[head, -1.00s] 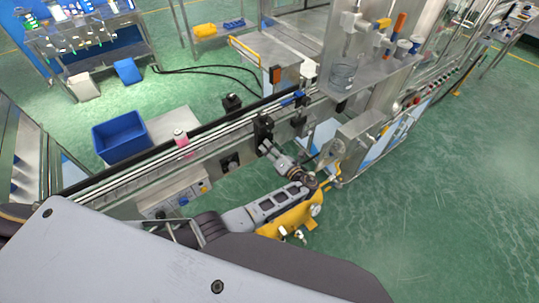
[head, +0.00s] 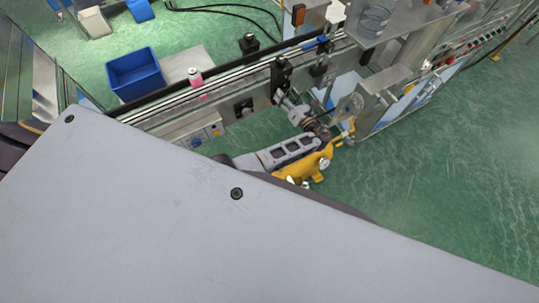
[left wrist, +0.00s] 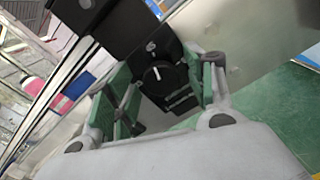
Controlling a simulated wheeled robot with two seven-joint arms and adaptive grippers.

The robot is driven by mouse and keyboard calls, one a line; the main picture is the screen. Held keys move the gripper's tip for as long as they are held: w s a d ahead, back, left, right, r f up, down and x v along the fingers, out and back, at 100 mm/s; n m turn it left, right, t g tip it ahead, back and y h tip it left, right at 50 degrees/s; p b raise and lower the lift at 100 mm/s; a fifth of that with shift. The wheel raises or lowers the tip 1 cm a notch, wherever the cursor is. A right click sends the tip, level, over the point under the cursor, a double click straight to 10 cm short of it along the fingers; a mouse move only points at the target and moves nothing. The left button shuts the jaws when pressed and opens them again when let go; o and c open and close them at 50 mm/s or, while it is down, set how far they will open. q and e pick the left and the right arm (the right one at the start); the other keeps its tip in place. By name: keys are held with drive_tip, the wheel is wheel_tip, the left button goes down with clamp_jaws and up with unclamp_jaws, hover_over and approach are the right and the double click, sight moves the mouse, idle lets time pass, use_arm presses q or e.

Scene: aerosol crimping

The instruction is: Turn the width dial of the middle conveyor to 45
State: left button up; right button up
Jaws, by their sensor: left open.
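The conveyor (head: 228,84) runs diagonally across the head view. A black dial (left wrist: 157,75) with a white pointer mark shows on a black bracket in the left wrist view; its scale is too small to read. My left gripper (left wrist: 168,90) is open, with its green-padded fingers to either side of the dial; I cannot tell if they touch it. In the head view my left gripper (head: 283,101) is at the black bracket (head: 280,72) on the conveyor's near side, and the dial is hidden there. My right gripper is not in view.
A pink and white can (head: 197,80) stands on the conveyor left of the bracket. Another black knob unit (head: 243,108) is on the conveyor's side. A blue bin (head: 136,73) is behind. A steel machine (head: 378,100) stands close to the right. Green floor is clear at lower right.

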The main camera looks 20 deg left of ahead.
use_arm(q)
drive_tip(key=shift+s+a+f+n+b, duration=0.1)
drive_tip(key=shift+n+b, duration=3.75)
drive_tip(key=shift+n, duration=0.55)
drive_tip(key=shift+n+b, duration=0.3)
